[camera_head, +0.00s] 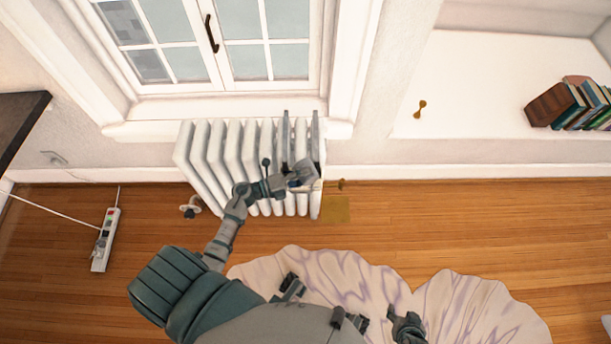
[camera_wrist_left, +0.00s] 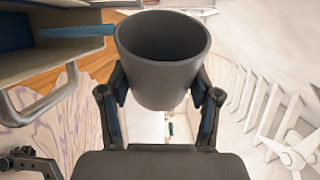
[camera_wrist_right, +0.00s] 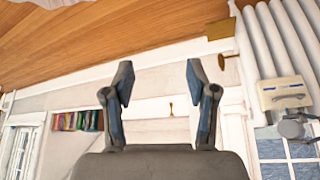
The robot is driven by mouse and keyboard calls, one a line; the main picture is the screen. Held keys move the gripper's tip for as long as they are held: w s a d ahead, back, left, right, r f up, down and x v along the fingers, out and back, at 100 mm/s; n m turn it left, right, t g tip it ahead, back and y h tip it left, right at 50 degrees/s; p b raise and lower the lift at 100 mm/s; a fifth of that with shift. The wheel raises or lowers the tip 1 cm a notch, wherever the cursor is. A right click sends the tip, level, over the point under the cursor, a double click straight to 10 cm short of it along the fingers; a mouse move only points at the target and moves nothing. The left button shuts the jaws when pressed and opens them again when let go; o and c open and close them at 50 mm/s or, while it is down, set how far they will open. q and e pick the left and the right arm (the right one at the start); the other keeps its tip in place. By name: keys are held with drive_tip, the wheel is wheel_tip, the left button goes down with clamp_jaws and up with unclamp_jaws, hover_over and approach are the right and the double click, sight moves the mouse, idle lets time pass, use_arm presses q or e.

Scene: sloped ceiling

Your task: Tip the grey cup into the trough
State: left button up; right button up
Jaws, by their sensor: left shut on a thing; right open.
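The grey cup (camera_wrist_left: 163,62) is between the fingers of my left gripper (camera_wrist_left: 160,98), which is shut on it. Its wide mouth faces the top of the left wrist view; the dark inside shows no clear contents. With the floor at the left of that view, the cup looks tipped sideways. A pale box with some blue, seemingly the trough (camera_wrist_left: 50,62), is close beside the cup. It also shows in the right wrist view (camera_wrist_right: 284,92), against the radiator. In the head view, cup and trough are hard to separate. My right gripper (camera_wrist_right: 160,85) is open and empty.
The white radiator (camera_head: 210,155) stands under the window (camera_head: 235,45). A power strip (camera_head: 105,240) lies on the wooden floor at left. Books (camera_head: 575,105) stand on the white ledge at right. A pale rug (camera_head: 460,305) lies in front of me.

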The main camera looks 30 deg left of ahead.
use_arm(q)
drive_tip(key=shift+a+r+n+p, duration=0.1)
drive_tip(key=shift+r+n+p, duration=0.1)
drive_tip(key=shift+n+p, duration=0.15)
use_arm(e)
drive_tip(key=shift+s+d+f+g, duration=0.1)
drive_tip(key=shift+s+d+g, duration=0.2)
drive_tip(key=shift+s, duration=0.35)
drive_tip(key=shift+s+d+f+g, duration=0.1)
drive_tip(key=shift+s+g, duration=0.3)
drive_tip(key=shift+s, duration=0.2)
use_arm(q)
drive_tip(key=shift+w+a+r+n+p, duration=0.25)
drive_tip(key=shift+n+p, duration=0.2)
drive_tip(key=shift+n, duration=0.3)
use_arm(e)
drive_tip(key=shift+s+d+g+h, duration=0.25)
drive_tip(key=shift+s+g, duration=0.2)
drive_tip(key=shift+s, duration=0.4)
drive_tip(key=shift+s+d+g+h, duration=0.15)
drive_tip(key=shift+s+d+g, duration=0.25)
drive_tip(key=shift+s, duration=0.45)
drive_tip(key=shift+a, duration=0.1)
drive_tip(key=shift+f, duration=0.3)
drive_tip(key=shift+w+a+r, duration=0.15)
drive_tip(key=shift+r, duration=0.1)
idle(0.6)
idle(2.0)
